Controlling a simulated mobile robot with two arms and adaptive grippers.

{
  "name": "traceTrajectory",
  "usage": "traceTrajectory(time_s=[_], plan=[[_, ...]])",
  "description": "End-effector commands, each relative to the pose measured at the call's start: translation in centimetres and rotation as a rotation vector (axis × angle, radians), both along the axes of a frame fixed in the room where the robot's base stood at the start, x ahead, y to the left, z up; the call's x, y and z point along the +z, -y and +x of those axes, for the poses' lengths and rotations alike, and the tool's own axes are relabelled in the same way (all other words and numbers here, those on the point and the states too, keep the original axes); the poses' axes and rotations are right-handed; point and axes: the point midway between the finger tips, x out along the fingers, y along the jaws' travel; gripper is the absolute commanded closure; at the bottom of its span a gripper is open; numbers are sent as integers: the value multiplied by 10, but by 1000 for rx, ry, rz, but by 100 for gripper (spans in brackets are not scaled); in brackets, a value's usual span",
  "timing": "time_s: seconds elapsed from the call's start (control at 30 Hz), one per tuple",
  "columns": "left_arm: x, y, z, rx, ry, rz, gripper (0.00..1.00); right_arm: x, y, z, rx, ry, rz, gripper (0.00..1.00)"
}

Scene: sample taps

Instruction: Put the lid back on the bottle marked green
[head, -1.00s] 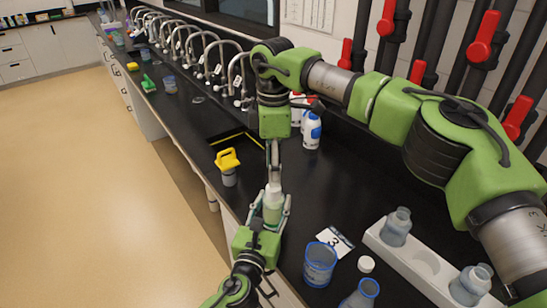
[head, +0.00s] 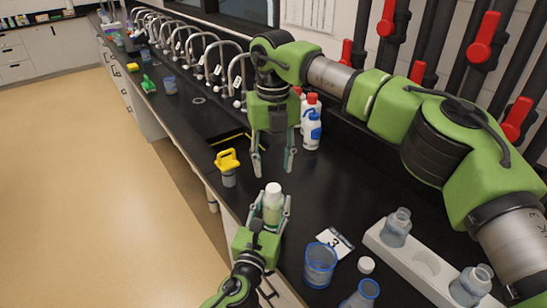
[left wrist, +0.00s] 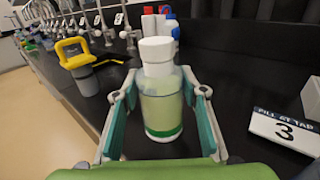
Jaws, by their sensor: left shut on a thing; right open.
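The bottle with the green band (head: 272,210) stands upright between the fingers of my left gripper (head: 269,214), which is shut on it. The left wrist view shows its clear body and green stripe (left wrist: 163,133). A white lid (head: 273,189) sits on its mouth, and it looks level in the left wrist view (left wrist: 157,49). My right gripper (head: 273,168) is open and empty, just above and behind the lid, its fingers pointing down and apart from it.
A loose white lid (head: 366,264) lies near a blue-rimmed beaker (head: 320,265) and a card marked 3 (head: 336,241). A white rack (head: 395,257) holds bottles at right. A yellow-handled item (head: 228,166) stands left. Wash bottles (head: 312,131) and taps line the back.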

Motion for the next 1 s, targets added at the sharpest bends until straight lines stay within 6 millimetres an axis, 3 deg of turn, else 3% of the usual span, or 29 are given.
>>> traceTrajectory(time_s=[0.7, 1.0], plan=[[0, 0, 0, 1, 0, 0, 100, 10, 0, 0, 1227, 0, -1, 59], [0, 0, 0, 1, 0, 0, 100, 12, 1, -1, 1520, 0, 0, 59]])
